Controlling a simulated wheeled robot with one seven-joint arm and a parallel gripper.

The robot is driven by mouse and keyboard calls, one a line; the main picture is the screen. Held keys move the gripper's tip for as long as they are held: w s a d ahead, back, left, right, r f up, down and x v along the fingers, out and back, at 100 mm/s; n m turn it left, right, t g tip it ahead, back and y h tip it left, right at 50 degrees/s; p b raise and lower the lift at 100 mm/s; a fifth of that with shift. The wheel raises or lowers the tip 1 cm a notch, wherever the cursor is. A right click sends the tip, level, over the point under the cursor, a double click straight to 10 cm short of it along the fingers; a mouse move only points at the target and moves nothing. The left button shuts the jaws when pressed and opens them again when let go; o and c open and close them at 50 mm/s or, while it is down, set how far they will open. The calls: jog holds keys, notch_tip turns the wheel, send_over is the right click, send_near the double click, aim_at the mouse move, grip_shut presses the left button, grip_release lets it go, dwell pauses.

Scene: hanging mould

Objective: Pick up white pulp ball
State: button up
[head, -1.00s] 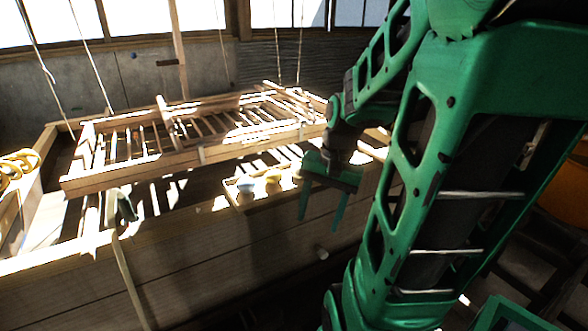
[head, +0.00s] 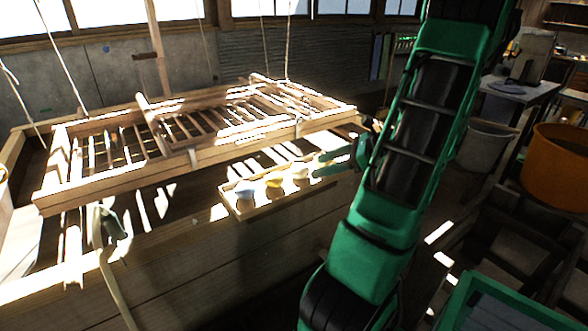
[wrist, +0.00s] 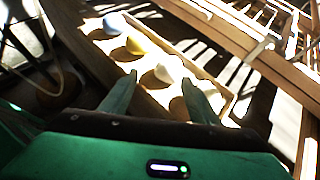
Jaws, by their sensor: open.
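The white pulp ball (head: 299,172) sits at the right end of a row of balls on a small pale wooden tray (head: 240,212). A yellow ball (head: 273,180) and a pale bluish ball (head: 244,191) sit to its left. My gripper (head: 318,164) is open, its fingers pointing left toward the tray, just right of the white ball. In the wrist view the white ball (wrist: 168,69) shows just past the gap between my two fingertips (wrist: 160,80). I see no contact. The yellow ball (wrist: 141,43) and bluish ball (wrist: 113,23) lie farther off.
The tray sits at the edge of a wooden vat (head: 190,265). A slatted wooden mould frame (head: 130,180) hangs on ropes just behind it. A hose (head: 112,270) drapes over the vat's front. An orange tub (head: 555,170) and a green bin (head: 510,305) stand at right.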

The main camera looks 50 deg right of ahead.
aim_at(307, 167)
jog(key=shift+w+d+r+m+t, duration=0.15)
jog(key=shift+d+m+t, duration=0.25)
jog(key=shift+d+m, duration=0.2)
jog(key=shift+d+x, duration=0.15)
jog(key=shift+x, duration=2.4)
jog(key=shift+d+x, duration=0.2)
jog(key=shift+x, duration=2.35)
jog(key=c, duration=0.9)
